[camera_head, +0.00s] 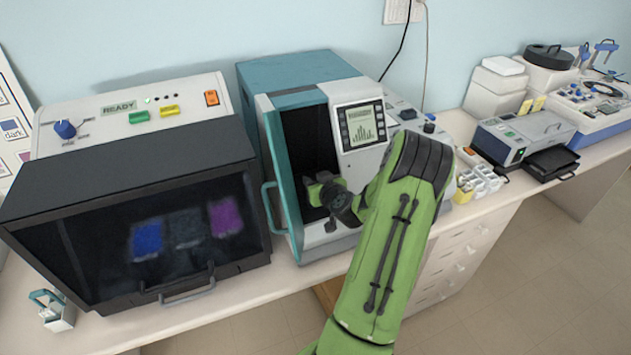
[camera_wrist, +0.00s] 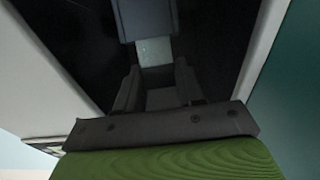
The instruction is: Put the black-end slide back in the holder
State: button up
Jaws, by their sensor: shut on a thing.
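My gripper (camera_head: 322,190) reaches into the open front of the teal and white machine (camera_head: 292,70). In the wrist view its two dark fingers (camera_wrist: 157,88) are closed around a slide. A pale glassy part of the slide (camera_wrist: 154,52) shows just beyond the fingertips. A dark grey block (camera_wrist: 145,20) lies past it; I cannot tell whether the slide touches it. The end colour of the slide is not clear in the dark interior. A small white holder with a teal handle (camera_head: 58,318) stands at the bench's front left; its contents are too small to tell.
A black-fronted cabinet (camera_head: 140,220) with a handle stands left of the machine. The machine's teal door (camera_head: 285,185) is open on its left side. White racks (camera_head: 478,185) and a grey device (camera_head: 520,135) stand on the right. A narrow strip of bench is bare in front.

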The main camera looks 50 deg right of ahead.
jog(key=o, duration=1.1)
jog(key=shift+f, duration=0.15)
jog(key=shift+o, duration=0.2)
jog(key=b+v, duration=0.3)
jog(key=v, duration=0.9)
jog(key=shift+s, duration=0.1)
